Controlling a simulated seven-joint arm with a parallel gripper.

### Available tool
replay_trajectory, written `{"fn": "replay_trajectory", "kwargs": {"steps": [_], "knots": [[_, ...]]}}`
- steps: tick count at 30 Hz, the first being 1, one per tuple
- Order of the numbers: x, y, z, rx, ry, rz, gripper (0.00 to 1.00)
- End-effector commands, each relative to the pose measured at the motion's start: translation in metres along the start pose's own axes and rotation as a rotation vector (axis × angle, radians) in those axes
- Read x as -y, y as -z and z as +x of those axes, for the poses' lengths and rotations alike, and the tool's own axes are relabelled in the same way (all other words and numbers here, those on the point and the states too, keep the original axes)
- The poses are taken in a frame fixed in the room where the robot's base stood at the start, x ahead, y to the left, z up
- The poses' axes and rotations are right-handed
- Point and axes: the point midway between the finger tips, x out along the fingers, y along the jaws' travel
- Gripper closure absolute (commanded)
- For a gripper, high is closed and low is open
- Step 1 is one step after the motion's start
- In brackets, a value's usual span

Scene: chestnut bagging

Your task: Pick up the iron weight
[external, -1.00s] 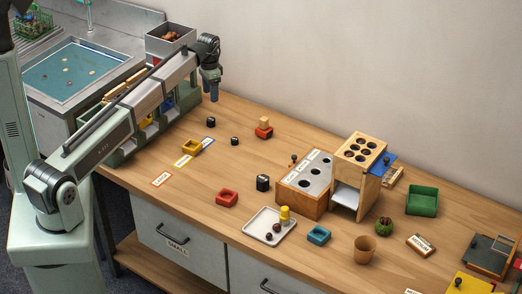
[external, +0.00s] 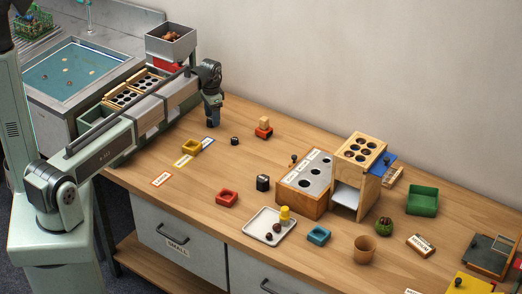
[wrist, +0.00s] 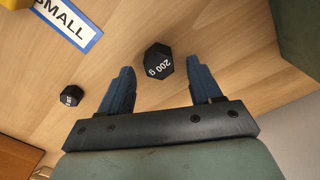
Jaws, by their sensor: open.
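A black hexagonal iron weight marked 200 g (wrist: 159,60) stands on the wooden table in the wrist view, between and slightly beyond my fingertips. My gripper (external: 212,121) points down at the table's left part and is open, its two blue fingers on either side of the weight. In the external view my gripper hides this weight. A smaller black weight (wrist: 70,97) stands to the left in the wrist view, its marking hard to read; it also shows in the external view (external: 234,141). A larger black weight (external: 263,183) stands farther front.
A yellow tray (external: 191,147) and a blue-edged SMALL card (wrist: 66,20) lie close by. A red block (external: 264,132) stands to the right. Green-walled racks (external: 96,117) stand left of my gripper. The table around the weights is mostly clear.

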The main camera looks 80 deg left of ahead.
Motion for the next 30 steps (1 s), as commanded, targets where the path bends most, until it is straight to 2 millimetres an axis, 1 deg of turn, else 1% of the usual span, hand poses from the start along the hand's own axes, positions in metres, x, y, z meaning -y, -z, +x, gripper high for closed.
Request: {"fn": "replay_trajectory", "kwargs": {"steps": [1, 3, 11, 30], "knots": [[0.0000, -0.0003, 0.0073, 0.001, -0.001, 0.000, 0.36], [0.0000, -0.0005, 0.0131, 0.001, -0.001, 0.000, 0.36], [0.0001, -0.0004, 0.0152, 0.000, -0.001, 0.000, 0.36], [0.0001, -0.0004, 0.0152, 0.000, -0.001, 0.000, 0.97]]}}
